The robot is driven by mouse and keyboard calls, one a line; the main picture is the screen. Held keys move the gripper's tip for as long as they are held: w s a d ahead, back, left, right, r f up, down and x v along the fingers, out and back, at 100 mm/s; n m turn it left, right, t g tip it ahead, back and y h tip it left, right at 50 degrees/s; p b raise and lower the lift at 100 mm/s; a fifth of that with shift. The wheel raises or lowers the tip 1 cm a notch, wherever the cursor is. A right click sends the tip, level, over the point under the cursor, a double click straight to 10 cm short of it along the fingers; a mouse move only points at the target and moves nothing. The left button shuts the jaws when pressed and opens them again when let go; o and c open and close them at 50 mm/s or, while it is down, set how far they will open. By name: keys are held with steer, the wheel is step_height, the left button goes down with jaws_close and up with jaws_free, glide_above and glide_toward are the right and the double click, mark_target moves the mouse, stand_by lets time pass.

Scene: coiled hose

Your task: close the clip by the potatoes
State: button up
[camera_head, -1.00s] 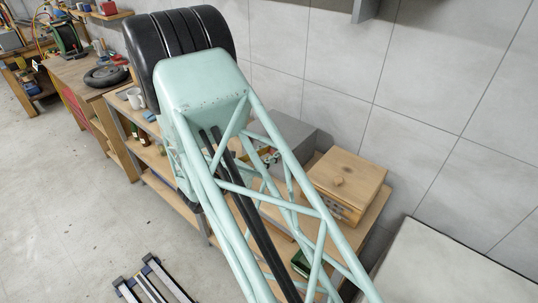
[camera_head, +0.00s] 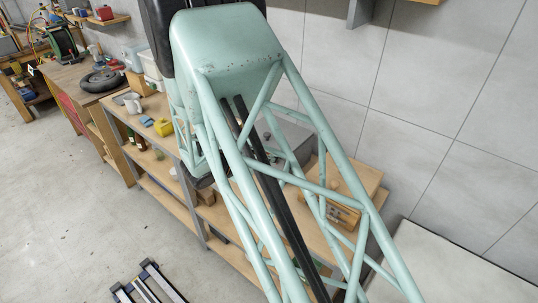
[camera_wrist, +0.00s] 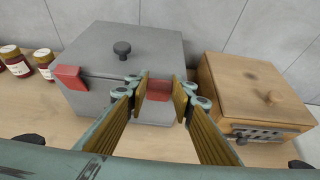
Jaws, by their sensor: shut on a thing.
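In the wrist view, a grey lidded box (camera_wrist: 135,56) with a dark knob stands on a wooden bench top. One red clip (camera_wrist: 70,77) at its left corner sticks outward. A second red clip (camera_wrist: 160,88) is at the right of its front. My gripper (camera_wrist: 161,86) has its padded fingers on either side of this second clip and is shut on it. In the head view my arm covers much of the grey box (camera_head: 290,136), and my gripper is hidden. I cannot make out potatoes in either view.
A wooden box (camera_wrist: 252,88) with a knobbed lid and metal front fitting stands close to the right. Jars (camera_wrist: 43,62) stand at the left. The tiled wall (camera_head: 430,110) is close behind. A white mug (camera_head: 133,103) and a yellow object (camera_head: 163,127) sit farther along the bench.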

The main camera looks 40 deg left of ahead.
steer(key=o, duration=0.8)
steer(key=shift+o, duration=0.2)
steer(key=shift+s+r, duration=0.1)
steer(key=shift+s, duration=0.05)
steer(key=v, duration=1.1)
steer(key=shift+s, duration=0.3)
steer(key=shift+r, duration=0.15)
